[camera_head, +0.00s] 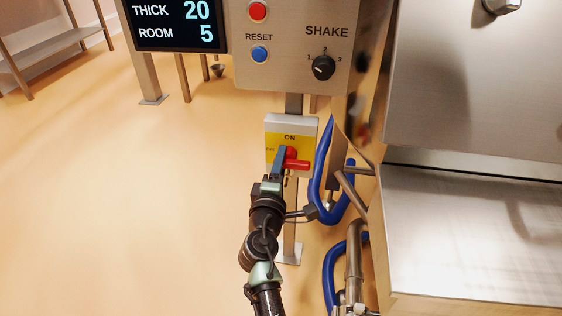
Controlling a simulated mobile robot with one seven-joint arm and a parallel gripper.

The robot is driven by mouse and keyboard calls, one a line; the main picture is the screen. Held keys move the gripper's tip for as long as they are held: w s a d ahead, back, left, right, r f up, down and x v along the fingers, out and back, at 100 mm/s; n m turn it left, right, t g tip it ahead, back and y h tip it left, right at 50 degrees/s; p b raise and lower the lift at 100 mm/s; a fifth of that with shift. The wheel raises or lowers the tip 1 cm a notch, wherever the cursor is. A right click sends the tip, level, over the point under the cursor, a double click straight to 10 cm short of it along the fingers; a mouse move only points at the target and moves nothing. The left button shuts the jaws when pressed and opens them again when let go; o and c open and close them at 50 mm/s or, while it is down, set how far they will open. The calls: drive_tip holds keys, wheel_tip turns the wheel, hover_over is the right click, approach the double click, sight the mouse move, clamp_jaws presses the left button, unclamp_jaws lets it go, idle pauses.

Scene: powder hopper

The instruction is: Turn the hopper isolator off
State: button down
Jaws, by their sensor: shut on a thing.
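The hopper isolator (273,122) is a small box with a yellow face on a steel post, below the control panel. ON is printed at its top and OFF at its left. Its red rotary handle (298,164) shows at the middle of the face, with its visible end pointing to the right. My gripper (283,157) is at the isolator from below, its jaws at the left part of the red handle and shut on it. The jaws and arm hide part of the handle and the lower face of the box.
Above is a control panel (285,75) with a red button, a blue RESET button (260,54) and a SHAKE knob (323,67). Blue hoses (320,175) and steel pipes stand close at the right, beside the steel hopper body (470,235). The floor at the left is clear.

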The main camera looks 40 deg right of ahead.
drive_tip(key=shift+f, duration=0.15)
drive_tip(key=c, duration=0.8)
unclamp_jaws()
drive_tip(key=shift+o, duration=0.2)
drive_tip(key=shift+s, duration=0.1)
drive_tip(key=p+v, duration=0.3)
drive_tip(key=v, duration=1)
drive_tip(key=shift+p, duration=0.3)
